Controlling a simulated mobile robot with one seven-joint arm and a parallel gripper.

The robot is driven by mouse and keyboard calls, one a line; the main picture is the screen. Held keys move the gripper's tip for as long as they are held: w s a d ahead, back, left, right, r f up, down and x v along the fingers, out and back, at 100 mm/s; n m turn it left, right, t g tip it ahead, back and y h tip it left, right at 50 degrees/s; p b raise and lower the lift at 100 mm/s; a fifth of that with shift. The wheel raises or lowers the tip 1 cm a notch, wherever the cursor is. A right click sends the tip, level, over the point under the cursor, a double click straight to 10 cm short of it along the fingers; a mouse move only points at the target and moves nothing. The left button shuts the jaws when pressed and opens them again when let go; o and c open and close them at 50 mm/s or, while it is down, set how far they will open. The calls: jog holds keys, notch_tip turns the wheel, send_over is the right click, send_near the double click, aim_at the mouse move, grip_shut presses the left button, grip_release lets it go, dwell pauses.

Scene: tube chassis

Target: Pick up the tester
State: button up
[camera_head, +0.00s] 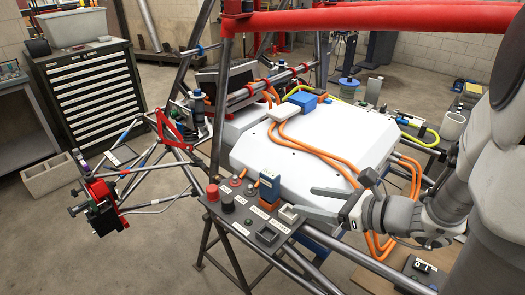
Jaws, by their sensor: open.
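A small upright device in blue and orange (269,187), which looks like the tester, stands on the dark switch panel (238,227) at the front of the tube chassis. My gripper (304,200) reaches in from the right, with its two grey fingers pointing left towards the device. The fingers are open, with nothing seen between them. Their tips are a little right of the device and appear apart from it. The front fingertip overlaps the panel's right edge in the picture.
Knobs and switches crowd the panel around the device. A large white casing (300,155) with orange cables lies behind it, bearing a blue box (302,102). A red bar (380,18) crosses above. Chassis tubes run below my gripper. Open floor (130,255) lies left.

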aim_at(275, 193)
jog(key=x, duration=1.2)
jog(key=shift+w+d+f, duration=0.1)
jog(key=shift+w+d, duration=0.1)
jog(key=shift+d+x, duration=0.2)
jog(key=shift+x, duration=2.5)
jog(key=shift+w+d+f, duration=0.1)
jog(key=shift+w+f, duration=0.05)
grip_shut()
